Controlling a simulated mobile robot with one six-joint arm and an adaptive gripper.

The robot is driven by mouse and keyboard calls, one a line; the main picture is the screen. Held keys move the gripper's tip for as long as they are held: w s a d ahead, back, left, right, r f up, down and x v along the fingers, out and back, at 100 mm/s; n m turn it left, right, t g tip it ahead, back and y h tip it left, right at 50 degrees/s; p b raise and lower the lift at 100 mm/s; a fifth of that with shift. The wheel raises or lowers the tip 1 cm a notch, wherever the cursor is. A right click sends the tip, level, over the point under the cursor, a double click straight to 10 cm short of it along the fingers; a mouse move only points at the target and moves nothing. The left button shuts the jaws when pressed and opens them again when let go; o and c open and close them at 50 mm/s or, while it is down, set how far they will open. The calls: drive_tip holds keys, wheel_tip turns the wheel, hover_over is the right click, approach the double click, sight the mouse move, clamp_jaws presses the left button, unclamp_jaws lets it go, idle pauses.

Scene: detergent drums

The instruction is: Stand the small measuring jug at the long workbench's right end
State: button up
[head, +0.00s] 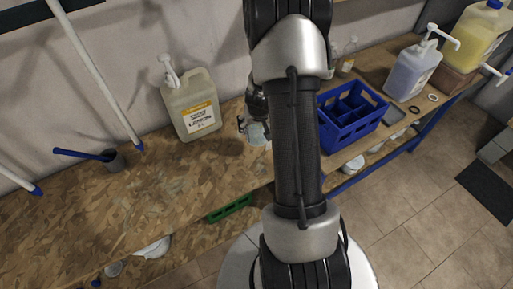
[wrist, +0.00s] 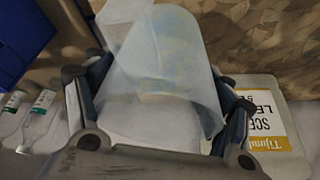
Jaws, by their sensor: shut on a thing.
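The small measuring jug (head: 257,134) is a pale, translucent cup. In the wrist view the jug (wrist: 160,65) fills the space between the fingers of my gripper (wrist: 160,88). I cannot tell whether its base clears the bench. The long workbench (head: 150,205) has a wood-chip top and runs from the lower left to the upper right.
The lemon drum (head: 191,106) stands behind left of the jug. A blue divided crate (head: 350,120) stands to the right, with a pump bottle of lilac liquid (head: 411,70) and a yellow drum (head: 482,38) further along.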

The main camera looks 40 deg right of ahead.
drive_tip(key=shift+f+b, duration=3.95)
drive_tip(key=shift+f, duration=0.6)
drive_tip(key=shift+f, duration=0.1)
drive_tip(key=shift+f, duration=0.15)
drive_tip(key=o, duration=1.5)
